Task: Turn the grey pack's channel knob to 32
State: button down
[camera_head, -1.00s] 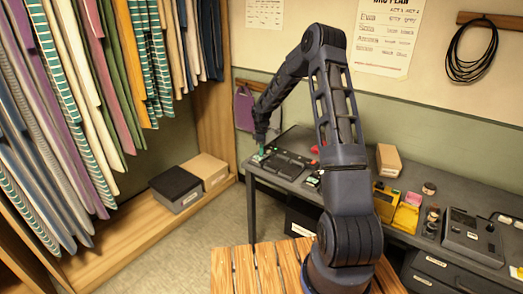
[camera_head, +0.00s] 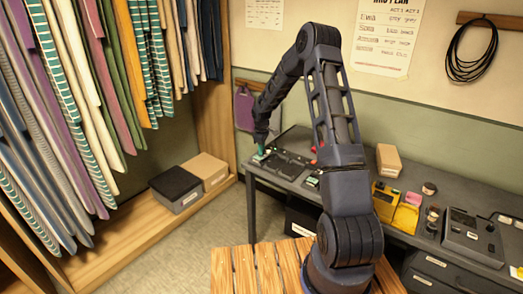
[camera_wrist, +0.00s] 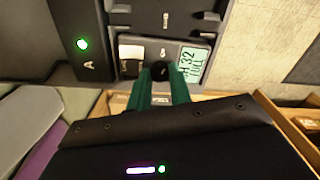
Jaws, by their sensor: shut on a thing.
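In the wrist view, the grey pack (camera_wrist: 150,50) sits in a dark charging slot, with its top face towards me. Its small round black channel knob (camera_wrist: 161,69) is between the green fingertips of my gripper (camera_wrist: 161,78), which is shut on it. A pale green display (camera_wrist: 192,66) on the pack, right of the knob, reads "H 32" with a second line that I cannot read for certain. The left part of the display text is partly hidden. In the head view my gripper (camera_head: 259,155) reaches down at the far left end of the desk, and the knob is too small to see.
A dark panel marked "A" with a lit green lamp (camera_wrist: 83,44) lies left of the pack. Hanging clothes (camera_head: 90,100) stand left, with open floor between.

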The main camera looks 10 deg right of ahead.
jog(key=c, duration=1.3)
grip_release()
jog(key=shift+o, duration=0.2)
notch_tip(320, 180, up, 11)
jog(key=s+d+r+m+t+h, duration=0.1)
jog(key=s+d+r+m, duration=0.2)
jog(key=s+r, duration=0.8)
jog(key=s+d+r+m+t, duration=0.1)
jog(key=s+d+r+m, duration=0.25)
jog(key=s+r, duration=0.8)
jog(key=s+d+r+m+t, duration=0.1)
jog(key=s+d+m, duration=0.1)
jog(key=s, duration=1)
jog(key=s+d+r+m+t+y, duration=0.1)
jog(key=s+m, duration=0.3)
jog(key=s, duration=0.9)
jog(key=shift+s+d+t, duration=0.3)
jog(key=shift+d, duration=0.35)
